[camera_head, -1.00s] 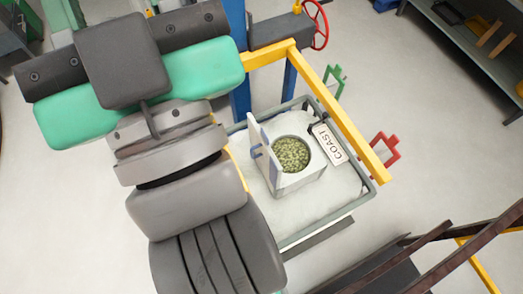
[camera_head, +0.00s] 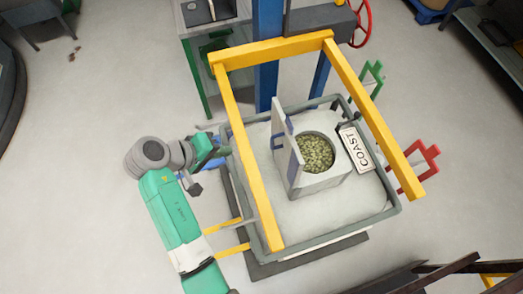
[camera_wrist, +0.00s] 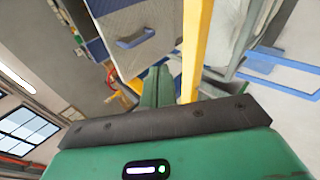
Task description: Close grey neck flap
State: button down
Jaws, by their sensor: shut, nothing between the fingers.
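The grey neck flap (camera_head: 284,148) stands upright at the left side of a pale box neck (camera_head: 325,182), whose round mouth is open and shows green pellets (camera_head: 316,152). A blue handle (camera_head: 279,141) is on the flap's left face. In the wrist view a grey panel (camera_wrist: 118,18) with a blue handle (camera_wrist: 136,39), apparently the flap, lies ahead and left of my fingers. My gripper (camera_head: 218,148) is left of the flap, apart from it, near the yellow frame's left bar. In the wrist view its green fingers (camera_wrist: 157,86) are together and empty.
The yellow frame (camera_head: 250,160) runs above the grey-rimmed tray (camera_head: 317,240), one bar between my gripper and the flap. Green (camera_head: 372,78) and red (camera_head: 425,158) brackets stick out right.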

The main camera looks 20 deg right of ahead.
jog(key=x, duration=0.6)
jog(key=s+x, duration=0.1)
jog(key=x, duration=0.2)
jog(key=shift+d+f+p, duration=0.15)
jog(key=shift+f+p, duration=0.15)
jog(key=shift+w+d+f+p, duration=0.1)
jog(key=shift+w+d, duration=0.15)
jog(key=shift+d, duration=0.5)
jog(key=shift+w+d+f+p, duration=0.15)
jog(key=shift+w+d, duration=0.1)
jog(key=shift+d, duration=0.5)
jog(key=shift+w+d+f+p, duration=0.1)
jog(key=shift+w+d, duration=0.1)
jog(key=shift+d, duration=0.55)
